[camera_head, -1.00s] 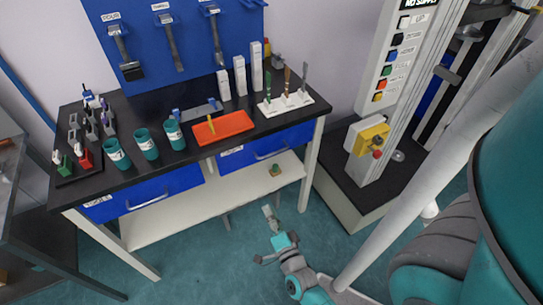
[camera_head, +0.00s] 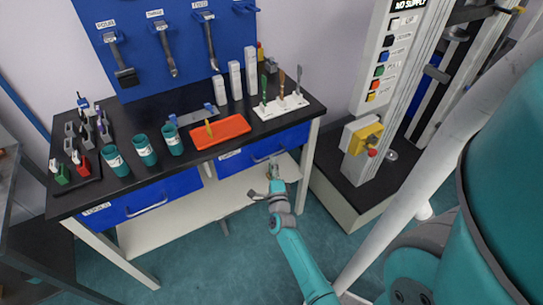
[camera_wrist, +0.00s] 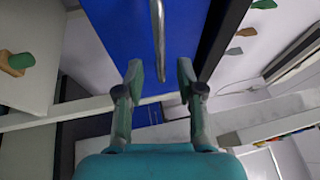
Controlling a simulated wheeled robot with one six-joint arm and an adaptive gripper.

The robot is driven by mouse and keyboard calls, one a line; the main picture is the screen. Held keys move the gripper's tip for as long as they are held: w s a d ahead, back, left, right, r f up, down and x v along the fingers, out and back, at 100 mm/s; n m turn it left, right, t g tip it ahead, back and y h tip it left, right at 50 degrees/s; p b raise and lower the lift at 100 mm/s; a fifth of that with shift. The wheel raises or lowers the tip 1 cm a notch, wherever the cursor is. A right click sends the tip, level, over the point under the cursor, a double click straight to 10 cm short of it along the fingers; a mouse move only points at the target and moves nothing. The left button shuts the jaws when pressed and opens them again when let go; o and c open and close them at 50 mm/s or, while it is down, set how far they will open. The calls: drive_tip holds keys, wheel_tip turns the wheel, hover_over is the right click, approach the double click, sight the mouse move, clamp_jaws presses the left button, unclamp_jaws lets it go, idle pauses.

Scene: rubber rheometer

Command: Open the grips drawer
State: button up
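The bench has two blue drawers, both shut. The right drawer (camera_head: 297,138) has a small label (camera_head: 229,154) too small to read; the left drawer (camera_head: 180,187) has a label that looks like "TOOLS". My gripper (camera_head: 274,170) is in front of the right drawer, near its metal handle (camera_head: 259,159). In the wrist view, the blue drawer front (camera_wrist: 120,35) fills the upper middle. The handle (camera_wrist: 158,40) appears between the two fingers of my gripper (camera_wrist: 160,72). The fingers are apart. I see no clear contact with the handle.
A white lower shelf (camera_head: 150,230) lies under the drawers. A bench leg (camera_head: 308,165) stands just right of the right drawer. The testing machine's base (camera_head: 340,180) is farther right. Cups, an orange tray (camera_head: 235,124) and tools sit on the black top.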

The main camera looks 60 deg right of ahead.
sight(272, 155)
drive_tip(key=shift+x, duration=2.3)
clamp_jaws()
